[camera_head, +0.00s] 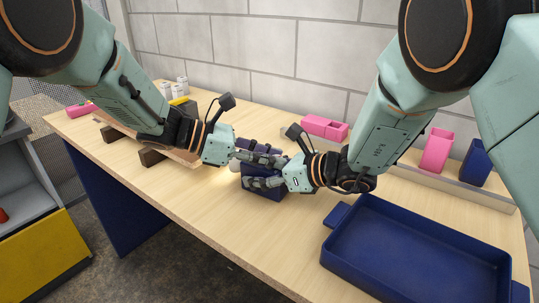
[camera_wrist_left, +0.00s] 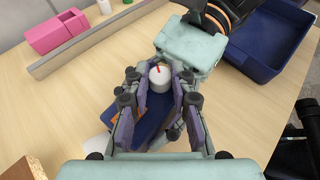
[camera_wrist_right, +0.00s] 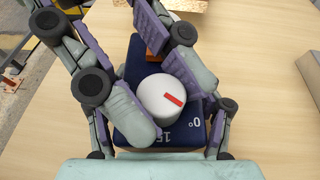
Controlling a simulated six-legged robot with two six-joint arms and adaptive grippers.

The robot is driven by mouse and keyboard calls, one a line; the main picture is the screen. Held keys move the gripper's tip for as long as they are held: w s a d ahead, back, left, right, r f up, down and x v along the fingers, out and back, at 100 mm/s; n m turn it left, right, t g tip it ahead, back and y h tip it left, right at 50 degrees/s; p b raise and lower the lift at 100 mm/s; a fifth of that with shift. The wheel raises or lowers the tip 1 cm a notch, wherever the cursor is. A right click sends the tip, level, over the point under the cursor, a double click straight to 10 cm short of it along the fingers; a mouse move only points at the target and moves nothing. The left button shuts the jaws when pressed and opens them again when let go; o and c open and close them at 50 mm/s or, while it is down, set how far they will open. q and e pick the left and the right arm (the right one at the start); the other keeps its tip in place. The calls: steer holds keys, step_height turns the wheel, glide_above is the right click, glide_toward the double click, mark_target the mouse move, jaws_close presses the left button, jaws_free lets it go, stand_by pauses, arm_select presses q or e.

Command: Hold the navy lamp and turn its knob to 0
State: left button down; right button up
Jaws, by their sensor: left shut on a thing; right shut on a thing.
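The navy lamp (camera_head: 263,195) stands on the table, partly hidden by both grippers. A white rounded part (camera_head: 235,165) with a warm glow shows at its left. Its white round knob (camera_wrist_right: 165,98) has a red mark (camera_wrist_right: 173,99) pointing roughly right in the right wrist view. The labels 0° and 15 show on the lamp's navy face (camera_wrist_right: 135,62), with 0° to the knob's lower right. Exact alignment is unclear. My left gripper (camera_wrist_left: 160,88) is shut with its fingertips either side of the knob. My right gripper (camera_head: 265,183) is shut on the lamp body.
A navy tray (camera_head: 350,255) lies at the right front. A board on dark blocks (camera_head: 152,156) lies left. The front middle is clear.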

arm_select(q)
steer(key=c, duration=1.1)
jaws_free()
steer(key=shift+v, duration=4)
arm_select(e)
steer(key=o, duration=1.4)
steer(key=shift+o, duration=0.2)
steer(key=v, duration=1.2)
